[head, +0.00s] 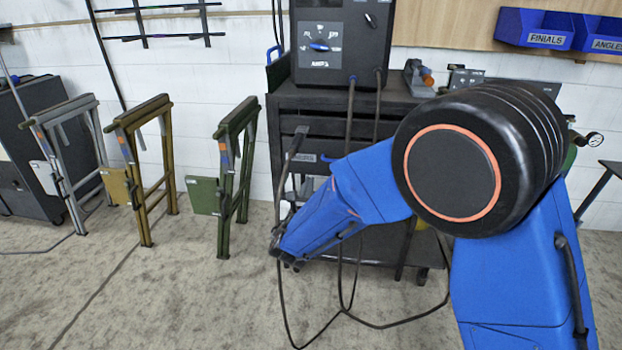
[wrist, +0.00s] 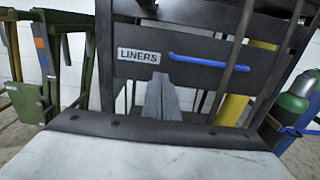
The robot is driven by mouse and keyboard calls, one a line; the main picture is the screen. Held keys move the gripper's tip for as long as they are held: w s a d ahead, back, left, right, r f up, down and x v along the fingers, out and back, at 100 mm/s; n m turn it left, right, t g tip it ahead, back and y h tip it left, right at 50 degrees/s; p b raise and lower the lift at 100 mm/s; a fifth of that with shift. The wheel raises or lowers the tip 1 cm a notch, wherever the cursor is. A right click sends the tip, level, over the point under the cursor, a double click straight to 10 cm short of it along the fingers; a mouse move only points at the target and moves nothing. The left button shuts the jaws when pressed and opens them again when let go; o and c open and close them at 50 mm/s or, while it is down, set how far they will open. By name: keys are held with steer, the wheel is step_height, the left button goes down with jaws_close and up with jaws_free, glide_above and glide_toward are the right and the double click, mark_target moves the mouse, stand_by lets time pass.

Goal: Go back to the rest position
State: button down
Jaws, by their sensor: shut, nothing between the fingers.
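My gripper (wrist: 160,97) shows in the wrist view as two grey fingers pressed together, with nothing between them. It points at the front of a dark cart, just below a drawer labelled LINERS (wrist: 139,56). In the head view my blue arm bends at a large black elbow and reaches down to the left in front of the cart. Its dark far end is by the cart's left side, and the fingers cannot be made out there.
Green (head: 236,170), yellow (head: 146,172) and grey (head: 72,160) folding stands line the wall at left. The cart (head: 300,97) carries a machine (head: 340,45). Hanging cables loop near my arm. A green cylinder (wrist: 296,95) stands right of the drawers. The floor at front left is clear.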

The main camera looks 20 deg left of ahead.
steer(key=shift+s+d, duration=0.2)
steer(key=shift+s, duration=0.2)
steer(key=w+d+r+m+g+h, duration=0.1)
steer(key=d+r+m+h, duration=0.25)
steer(key=d, duration=0.75)
steer(key=w+d+r+m+g+h, duration=0.1)
steer(key=w+d+r+m+h, duration=0.3)
steer(key=d, duration=0.6)
steer(key=s+d+r+m+g+h, duration=0.15)
steer(key=d+m, duration=0.35)
steer(key=d, duration=0.6)
steer(key=s+d+m+g+h, duration=0.35)
steer(key=d+m, duration=0.25)
steer(key=d, duration=0.7)
steer(key=s+d+f+m+g+y, duration=0.2)
steer(key=s+d+m+g, duration=0.55)
steer(key=s+d, duration=0.75)
steer(key=s+f+m+t+y, duration=0.1)
steer(key=s+m+y, duration=0.5)
steer(key=s+m, duration=0.6)
steer(key=shift+s+a+f+m+t, duration=0.35)
steer(key=shift+s+f, duration=0.1)
steer(key=shift+s, duration=2.35)
